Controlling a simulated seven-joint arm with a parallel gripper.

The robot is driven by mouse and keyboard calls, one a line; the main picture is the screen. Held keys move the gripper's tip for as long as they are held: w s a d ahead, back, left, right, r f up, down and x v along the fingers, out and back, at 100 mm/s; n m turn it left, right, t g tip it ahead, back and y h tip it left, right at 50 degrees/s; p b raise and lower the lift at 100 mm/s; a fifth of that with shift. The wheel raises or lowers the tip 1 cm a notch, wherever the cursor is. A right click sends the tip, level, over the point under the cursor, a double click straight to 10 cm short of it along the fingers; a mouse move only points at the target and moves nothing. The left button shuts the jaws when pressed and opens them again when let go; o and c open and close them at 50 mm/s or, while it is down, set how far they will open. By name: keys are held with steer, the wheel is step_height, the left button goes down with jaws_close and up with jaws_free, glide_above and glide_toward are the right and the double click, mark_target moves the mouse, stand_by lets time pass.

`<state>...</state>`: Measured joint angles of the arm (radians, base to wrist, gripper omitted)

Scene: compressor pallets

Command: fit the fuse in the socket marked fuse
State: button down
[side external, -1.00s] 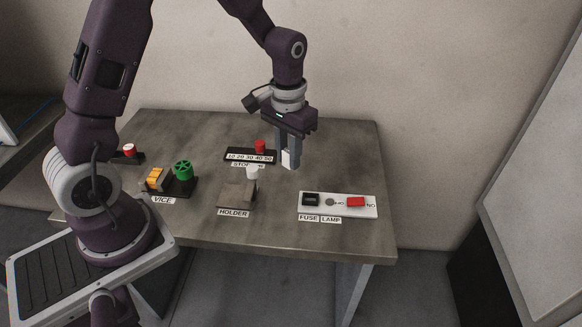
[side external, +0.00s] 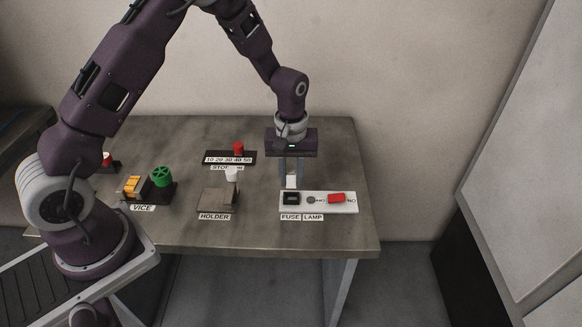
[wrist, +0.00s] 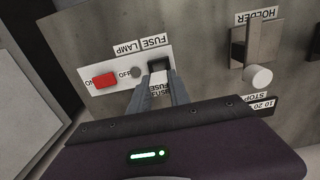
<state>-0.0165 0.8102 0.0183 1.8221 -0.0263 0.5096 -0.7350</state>
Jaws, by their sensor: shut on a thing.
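My gripper (side external: 291,182) is shut on the fuse (side external: 291,181), a small white block, and holds it upright just behind the panel. In the wrist view the fuse (wrist: 158,90) shows between the fingertips with printed lettering on it. The socket marked FUSE (side external: 291,198) is a black square on the left end of the white panel. In the wrist view the socket (wrist: 158,66) lies just beyond the fingertips, partly covered by them. The fuse appears apart from the socket; its exact height above the table is hard to tell.
On the same panel (side external: 320,208) are a grey round lamp (side external: 311,200) and a red switch (side external: 337,198). The holder (side external: 217,201) with a white knob stands to the left. The vice (side external: 147,188) and the stop slider (side external: 230,158) are farther left and behind.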

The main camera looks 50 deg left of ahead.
mark_target(291, 173)
steer(key=shift+f, duration=1.3)
steer(key=shift+f, duration=0.8)
stand_by(0.3)
steer(key=c, duration=1.1)
jaws_free()
steer(key=shift+c, duration=0.2)
step_height(291, 173, up, 7)
steer(key=shift+r, duration=0.1)
